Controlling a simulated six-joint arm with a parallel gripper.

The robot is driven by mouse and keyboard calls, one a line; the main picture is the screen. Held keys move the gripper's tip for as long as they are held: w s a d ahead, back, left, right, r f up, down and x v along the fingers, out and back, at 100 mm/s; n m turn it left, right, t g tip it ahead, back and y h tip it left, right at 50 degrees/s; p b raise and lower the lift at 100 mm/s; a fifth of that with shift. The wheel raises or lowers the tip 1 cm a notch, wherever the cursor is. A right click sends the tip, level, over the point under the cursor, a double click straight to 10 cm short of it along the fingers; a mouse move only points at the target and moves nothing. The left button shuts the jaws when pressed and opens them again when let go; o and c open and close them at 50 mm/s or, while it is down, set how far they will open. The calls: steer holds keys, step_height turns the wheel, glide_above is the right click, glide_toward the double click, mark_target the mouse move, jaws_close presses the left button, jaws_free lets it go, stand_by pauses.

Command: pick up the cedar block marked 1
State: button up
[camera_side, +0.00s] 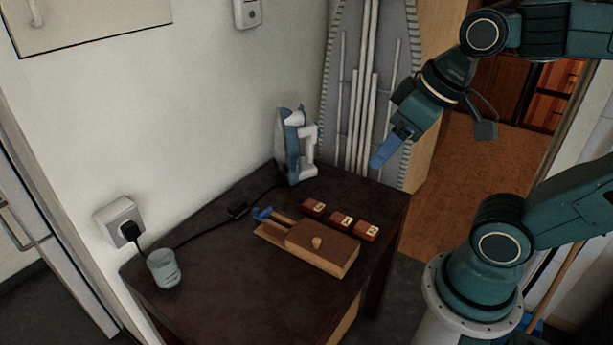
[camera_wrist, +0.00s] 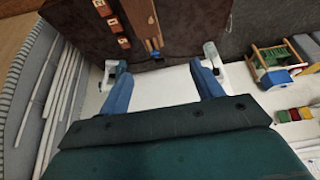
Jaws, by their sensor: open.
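Three small red-brown blocks with pale number labels stand in a slanting row on the dark table: a left block (camera_side: 314,207), a middle block (camera_side: 341,220) and a right block (camera_side: 367,231). The digits are too small to read surely, so I cannot tell which is marked 1. In the wrist view the row is at the upper left, with one block (camera_wrist: 124,42) lowest and another (camera_wrist: 113,25) above it; the top one is near the picture edge. My gripper (camera_side: 383,155) is open and empty, high above the table's back right side. Its blue fingers (camera_wrist: 163,82) are spread apart.
A wooden box (camera_side: 322,249) with a knob and a blue-ended piece lies beside the blocks. An iron (camera_side: 295,147) stands at the back. A glass (camera_side: 164,269) and a cord are at the left. An ironing board (camera_side: 354,90) leans behind. The table front is clear.

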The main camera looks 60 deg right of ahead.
steer(key=w+d+f+g, duration=0.2)
steer(key=w+d+f, duration=0.15)
steer(key=w, duration=0.45)
steer(key=g, duration=0.3)
glide_above(338, 217)
step_height(338, 217, down, 22)
steer(key=shift+w+r, duration=0.15)
steer(key=shift+w, duration=0.05)
steer(key=shift+f, duration=4.3)
steer(key=shift+s+f, duration=0.1)
steer(key=shift+f, duration=2.45)
